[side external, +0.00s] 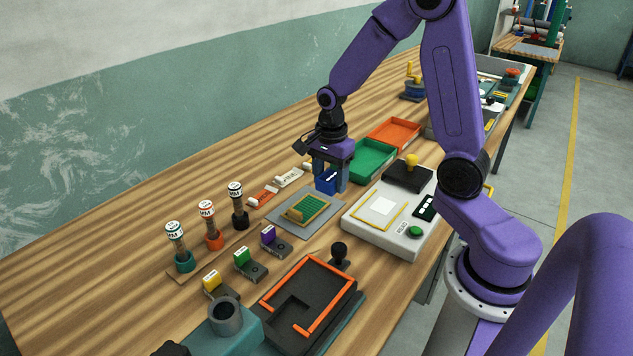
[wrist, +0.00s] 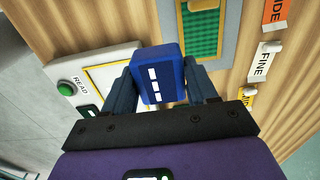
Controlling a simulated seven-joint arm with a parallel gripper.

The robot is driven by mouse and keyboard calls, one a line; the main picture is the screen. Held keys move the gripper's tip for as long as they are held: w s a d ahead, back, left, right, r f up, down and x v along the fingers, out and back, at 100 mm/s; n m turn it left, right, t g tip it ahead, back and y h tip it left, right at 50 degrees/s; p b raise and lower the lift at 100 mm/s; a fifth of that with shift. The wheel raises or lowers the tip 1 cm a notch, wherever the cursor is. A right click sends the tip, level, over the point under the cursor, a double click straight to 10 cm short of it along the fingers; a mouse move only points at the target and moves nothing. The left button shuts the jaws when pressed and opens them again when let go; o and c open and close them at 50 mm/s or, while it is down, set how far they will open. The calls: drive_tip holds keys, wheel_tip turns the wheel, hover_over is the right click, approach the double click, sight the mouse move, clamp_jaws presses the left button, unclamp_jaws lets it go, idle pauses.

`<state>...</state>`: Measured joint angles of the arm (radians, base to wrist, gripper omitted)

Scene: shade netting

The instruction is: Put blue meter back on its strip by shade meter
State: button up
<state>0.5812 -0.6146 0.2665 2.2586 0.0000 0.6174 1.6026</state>
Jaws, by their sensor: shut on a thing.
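My gripper (side external: 330,174) is shut on the blue meter (side external: 327,181), a small blue block. In the wrist view the blue meter (wrist: 158,75) sits between the two fingers, its face with a row of white marks toward the camera. It appears to be held above the bench, just behind the green mesh sample (side external: 313,208) on its grey plate. A white device with a green READ button (side external: 415,231) stands to the right of the gripper. I cannot tell which strip belongs to the blue meter.
Labelled tags (side external: 263,195) lie left of the gripper. Green (side external: 372,160) and orange (side external: 396,133) trays stand behind. Yellow, green and purple blocks (side external: 268,236) on dark holders, several MM-topped posts (side external: 207,224) and a black orange-edged frame (side external: 310,300) stand in front.

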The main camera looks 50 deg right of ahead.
drive_tip(key=s+r, duration=0.3)
drive_tip(key=s, duration=0.3)
drive_tip(key=s+d, duration=0.3)
drive_tip(key=d, duration=0.5)
drive_tip(key=w+d+f, duration=0.1)
drive_tip(key=w+f, duration=0.2)
drive_tip(key=w, duration=0.1)
drive_tip(key=w+d+f, duration=0.2)
drive_tip(key=w+f, duration=0.1)
drive_tip(key=w, duration=0.1)
drive_tip(key=w+d+f, duration=0.2)
drive_tip(key=w+f, duration=0.1)
drive_tip(key=w, duration=0.1)
drive_tip(key=shift+d+f, duration=0.15)
drive_tip(key=shift+w+d+f, duration=0.25)
drive_tip(key=shift+w+f, duration=0.15)
drive_tip(key=shift+f, duration=1.75)
drive_tip(key=shift+f, duration=0.1)
drive_tip(key=o, duration=1.2)
drive_tip(key=shift+o, duration=0.2)
